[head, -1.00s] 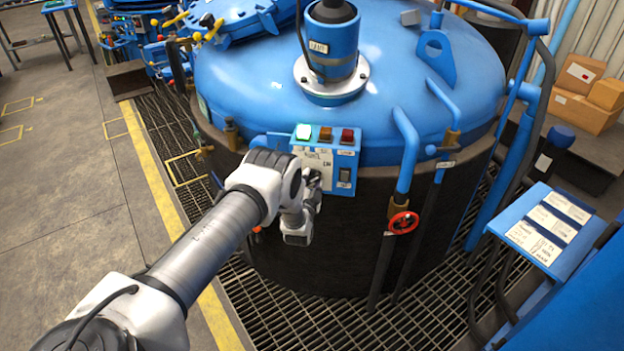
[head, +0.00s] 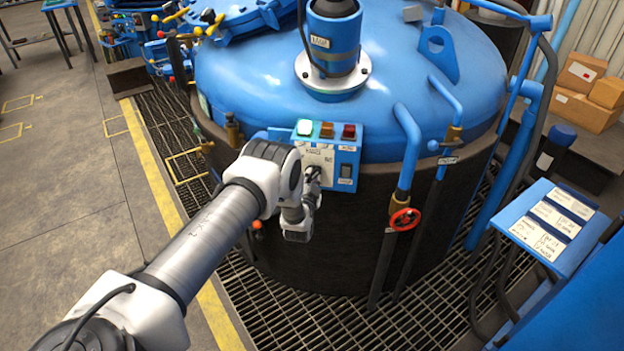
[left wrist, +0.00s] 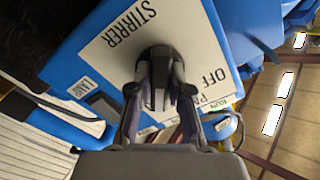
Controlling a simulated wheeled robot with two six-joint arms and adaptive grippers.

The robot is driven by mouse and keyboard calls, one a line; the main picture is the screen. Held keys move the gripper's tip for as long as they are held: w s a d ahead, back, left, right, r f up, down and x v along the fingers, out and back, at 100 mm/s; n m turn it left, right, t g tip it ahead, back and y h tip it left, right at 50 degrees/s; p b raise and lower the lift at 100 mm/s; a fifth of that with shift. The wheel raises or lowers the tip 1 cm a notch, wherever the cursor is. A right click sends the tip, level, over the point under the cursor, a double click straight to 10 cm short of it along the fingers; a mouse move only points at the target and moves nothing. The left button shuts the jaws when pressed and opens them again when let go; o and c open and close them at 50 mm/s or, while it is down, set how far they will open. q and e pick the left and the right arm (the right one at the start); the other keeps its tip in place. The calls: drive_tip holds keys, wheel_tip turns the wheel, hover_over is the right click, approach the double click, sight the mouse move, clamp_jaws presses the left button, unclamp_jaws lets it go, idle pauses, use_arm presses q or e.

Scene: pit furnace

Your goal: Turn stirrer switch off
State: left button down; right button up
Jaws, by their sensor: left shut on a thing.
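The blue control box (head: 331,154) with a pale label plate sits on the side of the furnace. In the left wrist view its plate (left wrist: 104,47) reads STIRRER and OFF. The dark stirrer switch knob (left wrist: 158,58) stands out from this plate. My left gripper (head: 313,176) is at the box front; in the left wrist view its fingers (left wrist: 160,96) are on either side of the knob, shut on it. The gripper partly covers the knob, and I cannot tell its exact setting. The right gripper is not in view.
A black rocker switch (head: 345,172) is right of the knob. A red valve wheel (head: 405,219) and pipes stand to the right. The grating (head: 300,318) below is clear.

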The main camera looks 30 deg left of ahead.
use_arm(q)
drive_tip(key=n+b, duration=0.3)
drive_tip(key=n, duration=0.1)
drive_tip(key=shift+f+b, duration=0.15)
drive_tip(key=shift+b, duration=0.2)
drive_tip(key=n+b, duration=0.4)
drive_tip(key=shift+n, duration=0.4)
drive_tip(key=n+b, duration=0.5)
drive_tip(key=shift+n+b, duration=0.9)
drive_tip(key=shift+n, duration=0.4)
drive_tip(key=shift+r, duration=0.2)
drive_tip(key=c, duration=1.1)
unclamp_jaws()
